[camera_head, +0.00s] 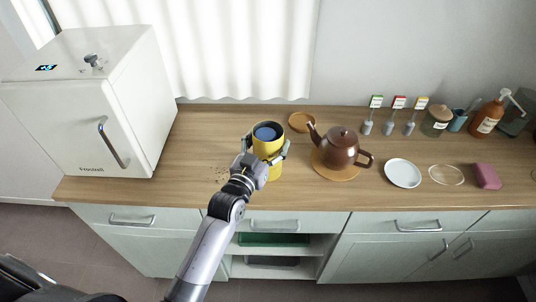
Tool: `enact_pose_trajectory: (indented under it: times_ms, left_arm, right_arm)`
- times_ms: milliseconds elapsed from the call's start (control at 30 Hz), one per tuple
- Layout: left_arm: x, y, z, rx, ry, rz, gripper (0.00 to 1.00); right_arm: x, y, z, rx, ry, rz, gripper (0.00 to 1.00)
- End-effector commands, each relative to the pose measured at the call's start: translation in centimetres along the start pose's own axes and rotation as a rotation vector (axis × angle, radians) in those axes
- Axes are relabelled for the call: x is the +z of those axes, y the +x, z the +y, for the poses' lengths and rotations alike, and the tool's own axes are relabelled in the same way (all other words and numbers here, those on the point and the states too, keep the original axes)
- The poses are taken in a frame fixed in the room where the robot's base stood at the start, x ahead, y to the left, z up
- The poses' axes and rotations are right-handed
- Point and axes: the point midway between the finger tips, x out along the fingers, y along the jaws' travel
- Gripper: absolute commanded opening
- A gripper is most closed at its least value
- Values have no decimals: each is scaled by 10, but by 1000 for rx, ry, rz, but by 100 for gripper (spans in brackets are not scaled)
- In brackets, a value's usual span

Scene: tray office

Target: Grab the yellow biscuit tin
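The yellow biscuit tin (267,145) stands upright near the middle of the wooden counter, with a dark blue round top. My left gripper (267,147) is at the tin from the front, with one finger on its left side and one on its right. The fingers look very close to the tin's walls; I cannot tell whether they press on it. The gripper's body hides much of the tin's front, and its lower right part shows below the fingers. My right gripper is not in view.
A brown teapot (342,146) on a round wooden mat stands close to the right of the tin. A wooden disc (301,122) lies behind it. A white plate (402,173) is further right. A white fridge (92,105) stands at the left. Counter between fridge and tin is mostly clear.

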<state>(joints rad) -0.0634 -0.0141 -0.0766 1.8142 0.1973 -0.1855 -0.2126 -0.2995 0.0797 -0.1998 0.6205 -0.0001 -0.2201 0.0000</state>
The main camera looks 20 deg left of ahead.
Motion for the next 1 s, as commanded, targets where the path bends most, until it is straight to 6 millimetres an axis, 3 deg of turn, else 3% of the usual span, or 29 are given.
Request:
enact_pose_trajectory:
  times_ms: [733, 1000]
  left_arm:
    - [0, 0, 0, 0, 0, 0, 18]
    - [-3, 0, 0, 0, 0, 4, 17]
  right_arm:
    - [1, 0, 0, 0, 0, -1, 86]
    - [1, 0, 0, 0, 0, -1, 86]
